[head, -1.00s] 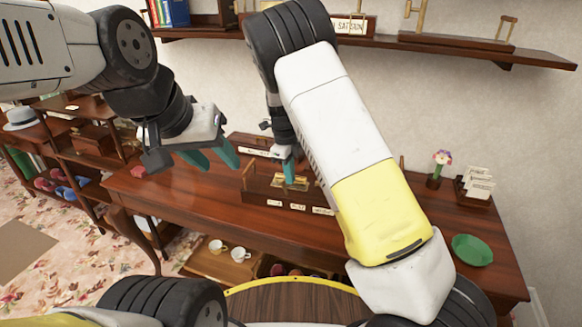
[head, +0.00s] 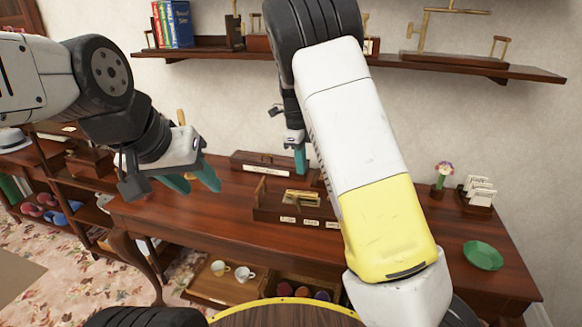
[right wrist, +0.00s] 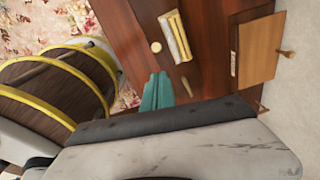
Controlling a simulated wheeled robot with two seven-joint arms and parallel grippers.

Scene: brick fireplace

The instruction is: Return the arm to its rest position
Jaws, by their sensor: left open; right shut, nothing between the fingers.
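My right arm reaches across the middle of the head view. Its gripper (head: 300,160) has teal fingers and hangs above the back of the brown table (head: 410,235), behind the dark wooden tray (head: 270,214) that holds a brass-coloured piece. The right wrist view shows the teal fingers (right wrist: 157,90) together with nothing between them, above the table. My left gripper (head: 200,181) is open and empty, above the table's left part.
A green dish (head: 483,255), a flower in a small pot (head: 441,178) and a card holder (head: 478,189) stand on the table's right. A wall shelf (head: 440,63) runs above. Cups (head: 243,274) sit on the lower shelf. The table's front right is mostly clear.

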